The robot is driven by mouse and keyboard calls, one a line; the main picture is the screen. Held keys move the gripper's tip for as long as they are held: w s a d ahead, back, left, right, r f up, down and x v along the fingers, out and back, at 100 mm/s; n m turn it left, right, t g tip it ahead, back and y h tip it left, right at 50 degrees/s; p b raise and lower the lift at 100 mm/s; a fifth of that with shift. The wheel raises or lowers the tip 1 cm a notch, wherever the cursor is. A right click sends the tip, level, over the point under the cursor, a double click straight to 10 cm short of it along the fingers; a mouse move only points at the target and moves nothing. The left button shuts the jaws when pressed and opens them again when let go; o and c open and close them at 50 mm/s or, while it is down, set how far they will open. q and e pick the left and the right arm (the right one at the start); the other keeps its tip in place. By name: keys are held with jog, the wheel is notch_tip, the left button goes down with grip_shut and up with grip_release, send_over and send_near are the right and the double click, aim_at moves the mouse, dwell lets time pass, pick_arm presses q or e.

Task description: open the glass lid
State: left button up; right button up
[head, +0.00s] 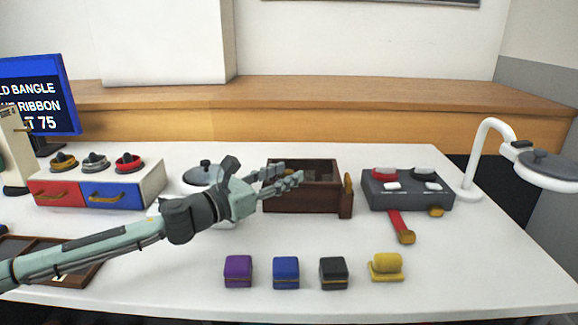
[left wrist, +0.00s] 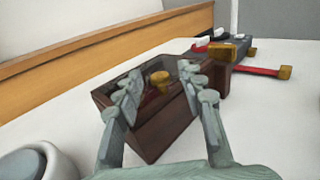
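A dark brown wooden box (head: 305,203) stands in the middle of the table, and its glass lid (head: 318,170) looks dark and closed. A gold knob shows at the lid in the left wrist view (left wrist: 160,78), but I cannot tell what it is fixed to. My left gripper (head: 285,175) reaches in from the left and hides the box's left part. In the left wrist view its fingers (left wrist: 160,88) are spread apart over the near part of the box (left wrist: 160,135), with nothing between them that they grip. My right gripper is not in view.
A dark grey control box (head: 405,190) with a red-handled lever (head: 398,225) stands right. Small purple (head: 238,271), blue (head: 286,272), black (head: 333,273) and yellow (head: 387,266) items line the front. A lidded pot (head: 203,174) and drawer unit (head: 98,186) are left.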

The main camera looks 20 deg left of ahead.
pick_arm(q)
jog(key=shift+x, duration=0.9)
jog(key=shift+c, duration=0.6)
grip_shut()
